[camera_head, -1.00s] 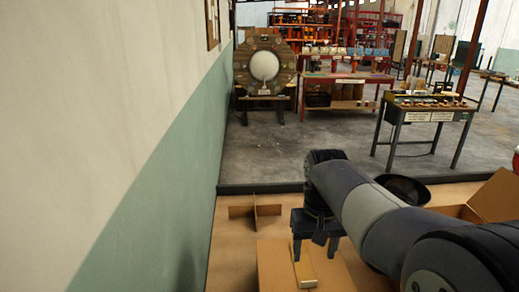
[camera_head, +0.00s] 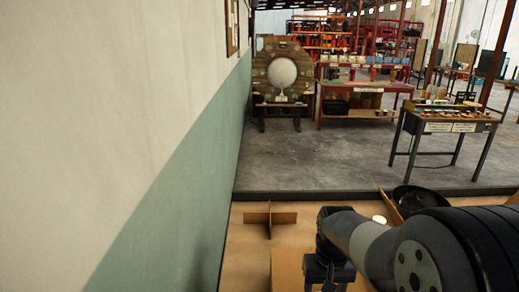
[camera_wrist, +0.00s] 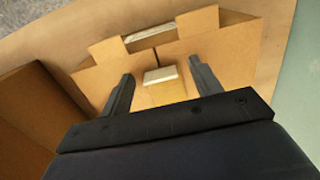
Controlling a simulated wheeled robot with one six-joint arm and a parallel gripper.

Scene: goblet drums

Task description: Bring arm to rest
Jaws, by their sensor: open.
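My gripper (camera_head: 328,280) is at the bottom of the head view, over a brown cardboard piece (camera_head: 286,268), with its fingertips cut off by the frame. In the wrist view my gripper (camera_wrist: 161,72) is open, its two dark fingers apart. A small tan block with a pale end (camera_wrist: 161,76) shows between the fingers in the picture, with a gap on each side. It lies on or over cardboard; the height between it and the fingers cannot be told. The block is not visible in the head view now.
A cardboard cross divider (camera_head: 268,217) stands on the brown surface beyond my gripper. A white and green wall (camera_head: 190,180) closes off the left. Display tables stand farther back.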

